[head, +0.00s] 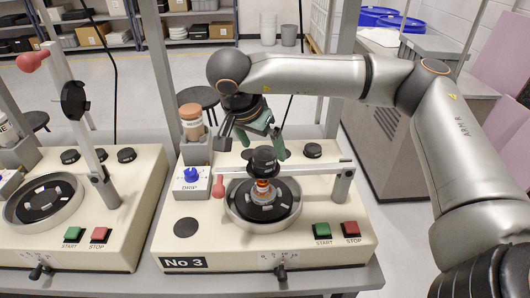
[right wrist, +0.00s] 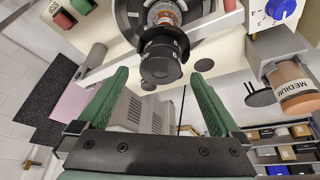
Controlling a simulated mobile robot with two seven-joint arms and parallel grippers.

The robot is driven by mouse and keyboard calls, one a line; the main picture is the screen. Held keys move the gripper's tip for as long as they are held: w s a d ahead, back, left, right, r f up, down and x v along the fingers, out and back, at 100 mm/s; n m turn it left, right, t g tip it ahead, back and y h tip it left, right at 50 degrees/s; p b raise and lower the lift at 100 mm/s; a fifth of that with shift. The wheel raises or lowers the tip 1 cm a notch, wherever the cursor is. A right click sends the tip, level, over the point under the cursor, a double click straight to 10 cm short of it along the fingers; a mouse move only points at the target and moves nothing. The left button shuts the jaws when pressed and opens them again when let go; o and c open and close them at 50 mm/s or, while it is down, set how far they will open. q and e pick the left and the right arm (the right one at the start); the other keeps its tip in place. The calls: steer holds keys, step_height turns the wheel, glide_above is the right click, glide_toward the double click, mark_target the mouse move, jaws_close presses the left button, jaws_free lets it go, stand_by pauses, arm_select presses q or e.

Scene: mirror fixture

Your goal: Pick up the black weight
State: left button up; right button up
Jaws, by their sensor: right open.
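The black weight (head: 262,160) is a dark stepped cylinder above the round polishing plate (head: 235,213) of the No 3 machine, on the lever arm (head: 320,168) over an orange-banded piece (head: 262,188). In the right wrist view the weight (right wrist: 160,62) shows between and just beyond the green fingertips. My right gripper (head: 268,141) is open and empty, angled down just above and behind the weight. Whether a finger touches it I cannot tell. My left gripper is not in view.
A bottle (head: 191,122) marked MEDIUM stands in a holder beside the blue drop knob (head: 191,175). Black knobs (head: 313,150) stand at the machine's back.

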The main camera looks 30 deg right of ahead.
steer(key=shift+x, duration=1)
jaws_close()
steer(key=shift+r, duration=0.1)
